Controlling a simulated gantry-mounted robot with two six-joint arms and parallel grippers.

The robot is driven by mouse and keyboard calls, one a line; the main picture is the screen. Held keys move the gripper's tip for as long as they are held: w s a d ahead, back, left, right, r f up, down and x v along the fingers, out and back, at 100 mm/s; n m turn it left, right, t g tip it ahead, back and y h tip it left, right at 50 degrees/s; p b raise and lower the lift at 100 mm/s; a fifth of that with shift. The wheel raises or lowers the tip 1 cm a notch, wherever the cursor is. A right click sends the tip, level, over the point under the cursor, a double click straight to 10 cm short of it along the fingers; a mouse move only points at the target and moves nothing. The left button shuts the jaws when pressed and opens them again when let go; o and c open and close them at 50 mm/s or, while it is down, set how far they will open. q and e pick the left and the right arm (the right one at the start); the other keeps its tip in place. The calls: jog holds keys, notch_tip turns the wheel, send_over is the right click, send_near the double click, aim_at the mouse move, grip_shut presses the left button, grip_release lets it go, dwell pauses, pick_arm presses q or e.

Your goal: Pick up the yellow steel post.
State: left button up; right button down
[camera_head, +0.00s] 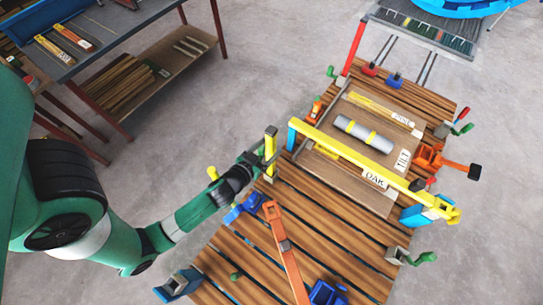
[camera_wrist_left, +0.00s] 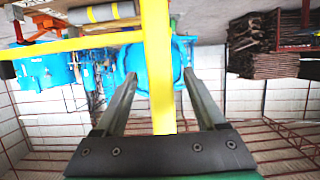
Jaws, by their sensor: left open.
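The yellow steel post (camera_head: 270,149) stands upright at the left edge of the slatted wooden table. My left gripper (camera_head: 259,160) is beside it, with its fingers pointing toward it. In the left wrist view the post (camera_wrist_left: 157,60) runs between the two open fingers of the gripper (camera_wrist_left: 159,76). A gap shows on either side of the post, so the fingers do not appear closed on it. The post's foot is partly hidden by the gripper in the head view. My right gripper is not in view.
A long yellow bar (camera_head: 400,178) crosses the table close to the post, with a blue upright (camera_head: 292,134) at its left end. A grey cylinder (camera_head: 363,134) lies on a board behind it. An orange bar (camera_head: 286,255) and blue clamps occupy the near table.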

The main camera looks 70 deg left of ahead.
pick_arm(q)
jog(key=x, duration=0.5)
jog(key=shift+a+f, duration=0.1)
grip_shut()
dwell(1.2)
